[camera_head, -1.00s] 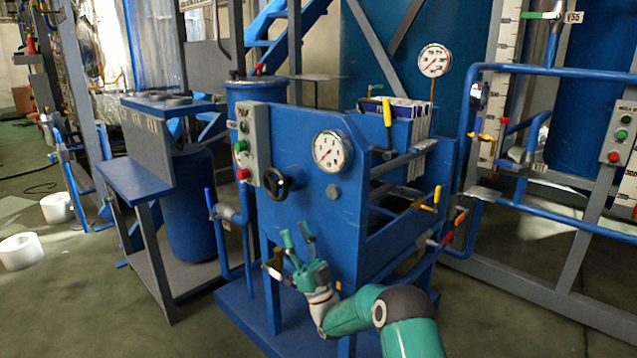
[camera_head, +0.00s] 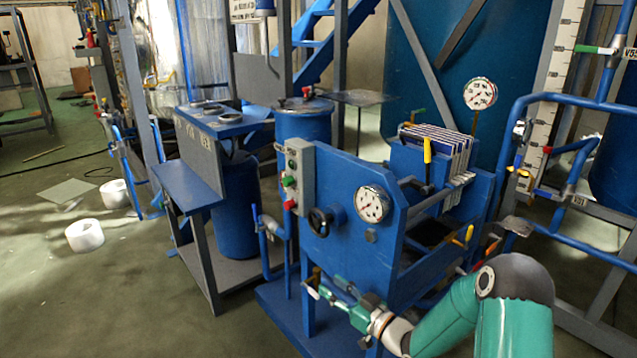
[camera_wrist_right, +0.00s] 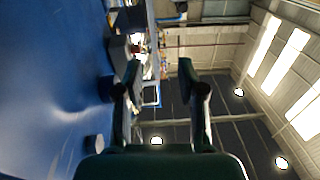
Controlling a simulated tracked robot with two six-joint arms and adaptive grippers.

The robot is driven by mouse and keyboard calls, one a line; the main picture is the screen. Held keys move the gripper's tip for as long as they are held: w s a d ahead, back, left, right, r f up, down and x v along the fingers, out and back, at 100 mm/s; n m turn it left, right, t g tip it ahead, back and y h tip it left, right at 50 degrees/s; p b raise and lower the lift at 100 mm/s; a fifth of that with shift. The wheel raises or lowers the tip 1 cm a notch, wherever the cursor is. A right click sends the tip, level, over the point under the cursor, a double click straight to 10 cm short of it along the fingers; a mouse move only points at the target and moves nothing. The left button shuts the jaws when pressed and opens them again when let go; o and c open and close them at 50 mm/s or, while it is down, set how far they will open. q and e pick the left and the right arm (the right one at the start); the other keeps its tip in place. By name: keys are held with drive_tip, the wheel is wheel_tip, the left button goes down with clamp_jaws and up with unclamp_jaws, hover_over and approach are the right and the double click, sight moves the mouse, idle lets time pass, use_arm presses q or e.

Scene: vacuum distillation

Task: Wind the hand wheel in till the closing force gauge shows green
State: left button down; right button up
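The black hand wheel (camera_head: 320,222) sits on the front of the blue press (camera_head: 340,180). A round white gauge (camera_head: 371,204) is to its right on the same panel; its needle is too small to read. Which gauge is the closing force gauge is not clear. My right gripper (camera_head: 325,287) is below the wheel, in front of the press and apart from the wheel. In the right wrist view its two fingers (camera_wrist_right: 160,70) are spread with nothing between them; the blue panel (camera_wrist_right: 45,85) fills the left side. My left gripper is not in view.
A grey box with green and red buttons (camera_head: 300,175) is left of the wheel. A second gauge (camera_head: 480,93) stands on a post behind. Plates with a yellow handle (camera_head: 427,150) are in the press. Blue pipe rails (camera_head: 560,100) stand at right.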

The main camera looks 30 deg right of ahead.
drive_tip(key=s+d+r+h+p, duration=0.1)
drive_tip(key=s+d+r+p, duration=0.15)
drive_tip(key=r+p, duration=0.4)
drive_tip(key=h+p, duration=0.1)
drive_tip(key=p, duration=0.1)
approach(309, 210)
use_arm(q)
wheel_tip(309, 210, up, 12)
drive_tip(key=shift+p, duration=0.45)
use_arm(e)
drive_tip(key=shift+m, duration=0.5)
drive_tip(key=w, duration=0.7)
drive_tip(key=shift+w+f, duration=0.2)
drive_tip(key=shift+f, duration=0.1)
drive_tip(key=shift+c, duration=0.2)
clamp_jaws()
